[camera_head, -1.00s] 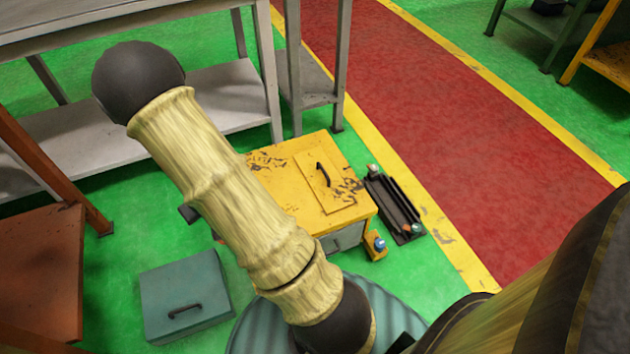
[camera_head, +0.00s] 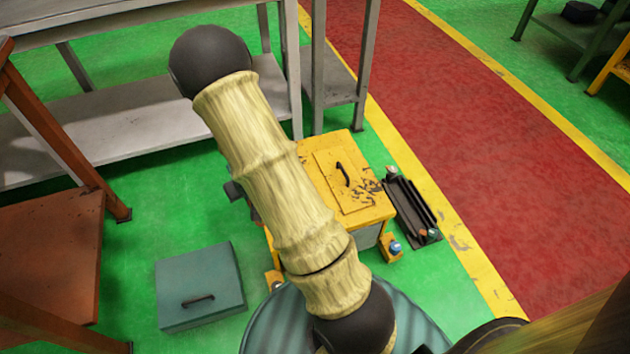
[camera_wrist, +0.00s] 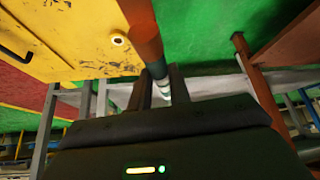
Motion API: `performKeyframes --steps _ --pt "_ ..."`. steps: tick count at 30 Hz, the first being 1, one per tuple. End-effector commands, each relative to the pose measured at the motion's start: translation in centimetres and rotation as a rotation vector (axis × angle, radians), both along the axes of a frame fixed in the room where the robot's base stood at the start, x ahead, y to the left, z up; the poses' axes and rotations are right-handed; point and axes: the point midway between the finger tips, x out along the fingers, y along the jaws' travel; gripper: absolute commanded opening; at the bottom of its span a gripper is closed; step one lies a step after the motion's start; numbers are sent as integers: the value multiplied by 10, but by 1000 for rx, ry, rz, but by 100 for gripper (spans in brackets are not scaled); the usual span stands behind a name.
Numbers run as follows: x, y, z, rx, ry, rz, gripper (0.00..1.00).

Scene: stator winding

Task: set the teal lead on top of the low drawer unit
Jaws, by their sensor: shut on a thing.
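In the wrist view my gripper (camera_wrist: 160,78) is shut on a slim rod-shaped thing, which I take to be the teal lead (camera_wrist: 154,68). It has an orange-brown end (camera_wrist: 145,40), a dark teal part at the jaws and pale bands below. It points up past the jaws, apart from any surface as far as I can tell. The yellow unit with a grey front, seemingly the low drawer unit (camera_head: 368,190), stands on the green floor; its scuffed top carries a plate with a black handle. It also shows close at upper left in the wrist view (camera_wrist: 75,45). My arm hides my gripper in the head view.
A flat teal box (camera_head: 205,270) with a handle lies on the floor at left. A dark tray (camera_head: 412,205) with small parts stands right of the yellow unit, and a blue-topped piece (camera_head: 395,247) at its corner. A grey bench (camera_head: 150,125) and rust-brown table (camera_head: 50,240) flank it.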

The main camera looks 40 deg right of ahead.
Motion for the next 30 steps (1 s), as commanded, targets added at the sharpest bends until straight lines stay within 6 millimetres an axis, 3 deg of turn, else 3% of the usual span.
performKeyframes --steps 6,12,24,30 --pt "13 -76 -38 -2 5 -140 0" --pt "13 -125 -66 0 0 -232 0" --pt "12 -132 -73 -1 -1 -243 0" --pt "12 -132 -102 -1 1 -243 0"
